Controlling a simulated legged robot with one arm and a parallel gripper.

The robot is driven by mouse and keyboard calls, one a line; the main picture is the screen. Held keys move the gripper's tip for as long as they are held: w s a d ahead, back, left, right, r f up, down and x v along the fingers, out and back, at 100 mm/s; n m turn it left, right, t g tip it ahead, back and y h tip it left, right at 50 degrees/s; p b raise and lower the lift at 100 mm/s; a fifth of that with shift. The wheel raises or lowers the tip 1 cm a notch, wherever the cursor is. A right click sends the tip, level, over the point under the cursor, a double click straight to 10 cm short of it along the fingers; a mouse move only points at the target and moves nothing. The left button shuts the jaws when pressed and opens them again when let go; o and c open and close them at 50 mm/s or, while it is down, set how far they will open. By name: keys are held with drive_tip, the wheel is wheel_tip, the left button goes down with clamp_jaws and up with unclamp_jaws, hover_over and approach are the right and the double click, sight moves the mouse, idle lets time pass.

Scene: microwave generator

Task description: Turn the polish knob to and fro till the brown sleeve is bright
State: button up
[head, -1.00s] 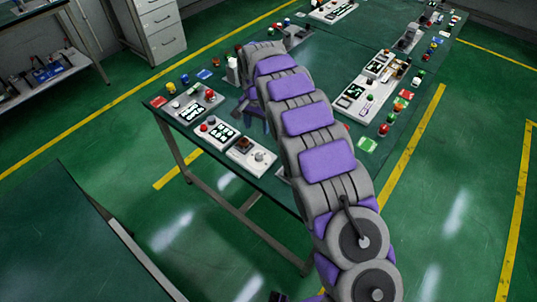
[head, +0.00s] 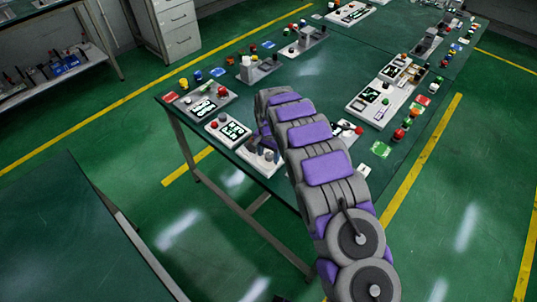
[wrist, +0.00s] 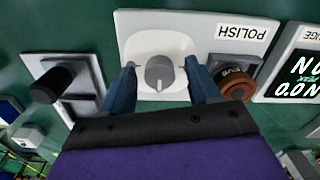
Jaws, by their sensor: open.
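The polish knob (wrist: 160,73) is a grey round knob with a pointer ridge, on a white rounded plate of the panel (wrist: 190,20) labelled POLISH, upside down in the wrist view. The brown sleeve (wrist: 238,82) is a dull brown cylinder to the right of the knob, on a dark grey block. My gripper (wrist: 160,66) is open, with one blue finger at each side of the knob and visible gaps between. How close the tips are in depth is unclear. In the head view the panel (head: 262,163) is at the table's near edge, partly behind my arm.
A grey fixture with a black knob (wrist: 52,84) stands left of the panel in the wrist view. A gauge with a lit display (wrist: 305,68) is on the right. Other panels and coloured buttons line the green table (head: 300,75); its middle is clear.

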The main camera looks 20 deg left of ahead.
drive_tip(key=shift+f, duration=0.1)
drive_tip(key=shift+c, duration=0.2)
drive_tip(key=c, duration=1)
drive_tip(key=shift+n+p, duration=0.3)
drive_tip(key=shift+p, duration=0.1)
drive_tip(key=shift+n+p, duration=0.95)
drive_tip(key=shift+n, duration=0.05)
drive_tip(key=n+p, duration=0.2)
drive_tip(key=n, duration=0.1)
drive_tip(key=shift+w+r+n+p, duration=0.1)
drive_tip(key=shift+r+n+p, duration=0.2)
drive_tip(key=shift+p, duration=0.1)
drive_tip(key=n+p, duration=0.2)
drive_tip(key=n, duration=0.1)
drive_tip(key=shift+f, duration=0.2)
drive_tip(key=shift+n+p, duration=0.8)
drive_tip(key=shift+n, duration=0.9)
